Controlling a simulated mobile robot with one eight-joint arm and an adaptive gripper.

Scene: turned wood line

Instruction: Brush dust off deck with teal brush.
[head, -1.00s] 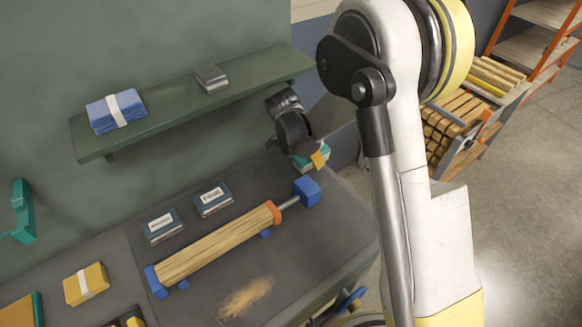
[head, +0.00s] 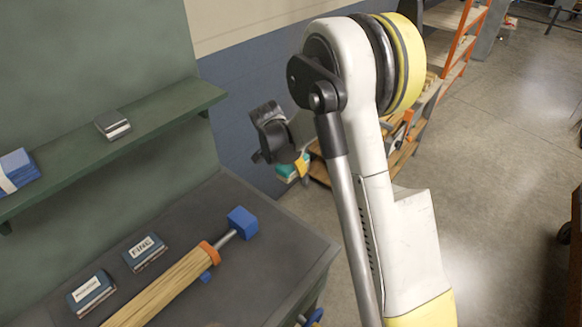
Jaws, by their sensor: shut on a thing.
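In the head view my gripper (head: 284,157) is raised, seen just beyond the back right corner of the dark deck (head: 280,250). It is shut on the teal brush (head: 291,173), which has a yellow part facing right. The jaws and wrist hide much of the brush. The brush appears clear of the deck. No dust shows on the part of the deck in this view.
On the deck lie a wooden spindle (head: 160,295) in a blue-ended holder (head: 242,222) and two labelled packs (head: 144,251) (head: 91,293). A green shelf (head: 150,128) carries a grey block (head: 112,125) and a blue bundle (head: 17,172). Open floor (head: 490,180) is at right.

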